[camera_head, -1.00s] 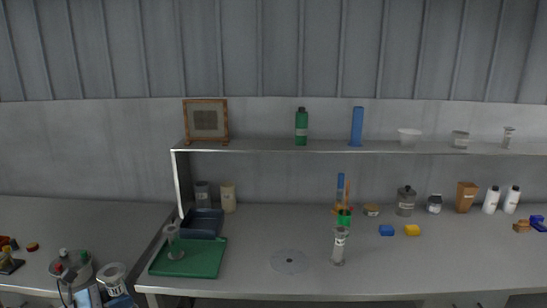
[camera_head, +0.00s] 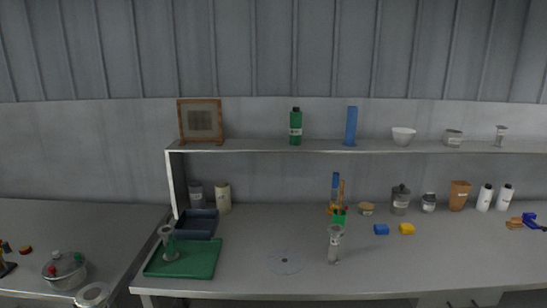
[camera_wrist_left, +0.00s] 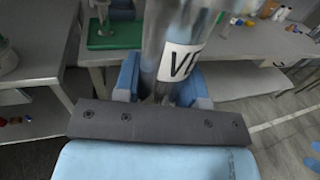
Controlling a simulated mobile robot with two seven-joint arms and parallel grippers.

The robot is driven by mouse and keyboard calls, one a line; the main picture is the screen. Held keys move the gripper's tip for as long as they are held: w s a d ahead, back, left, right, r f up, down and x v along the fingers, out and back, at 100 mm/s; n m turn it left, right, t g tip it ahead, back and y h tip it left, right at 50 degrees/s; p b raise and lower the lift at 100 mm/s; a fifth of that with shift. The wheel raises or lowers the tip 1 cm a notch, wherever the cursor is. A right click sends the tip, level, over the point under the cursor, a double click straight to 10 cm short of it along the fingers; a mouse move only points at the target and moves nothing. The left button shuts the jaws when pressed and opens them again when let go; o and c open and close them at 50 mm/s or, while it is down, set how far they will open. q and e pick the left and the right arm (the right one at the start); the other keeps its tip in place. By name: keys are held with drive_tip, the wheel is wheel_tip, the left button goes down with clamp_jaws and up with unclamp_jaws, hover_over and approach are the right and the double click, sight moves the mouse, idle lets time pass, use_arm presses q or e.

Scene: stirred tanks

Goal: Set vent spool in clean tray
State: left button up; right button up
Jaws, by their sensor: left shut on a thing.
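My left gripper (camera_wrist_left: 158,90) shows in the left wrist view, its blue fingers shut on the vent spool (camera_wrist_left: 176,40), a grey metal cylinder with a white label reading "VE". In the head view only the top of the spool (camera_head: 94,294) shows at the bottom left edge, in front of the bench. A green tray (camera_head: 206,264) lies at the left end of the main bench, with a similar flanged grey piece (camera_head: 170,245) upright on it. A dark blue tray (camera_head: 200,234) sits behind it. I cannot read which one is marked clean. My right gripper is not in view.
A lidded metal pot (camera_head: 66,272) stands on the left bench. Another flanged piece (camera_head: 334,246) stands near the main bench's front, right of a flat pale disc (camera_head: 285,262). A shelf (camera_head: 350,146) spans above.

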use_arm(q)
drive_tip(key=shift+s+a+f+n+y, duration=0.25)
drive_tip(key=shift+s+n+y, duration=0.15)
drive_tip(key=shift+s+y, duration=0.15)
drive_tip(key=shift+s+a+f+n+y, duration=0.2)
drive_tip(key=shift+s+f+n+y, duration=0.05)
drive_tip(key=shift+s+n+y, duration=0.25)
drive_tip(key=d+f+n+y, duration=0.1)
drive_tip(key=d+y, duration=0.1)
drive_tip(key=d, duration=1)
drive_tip(key=shift+d+t, duration=0.15)
drive_tip(key=shift+t, duration=0.15)
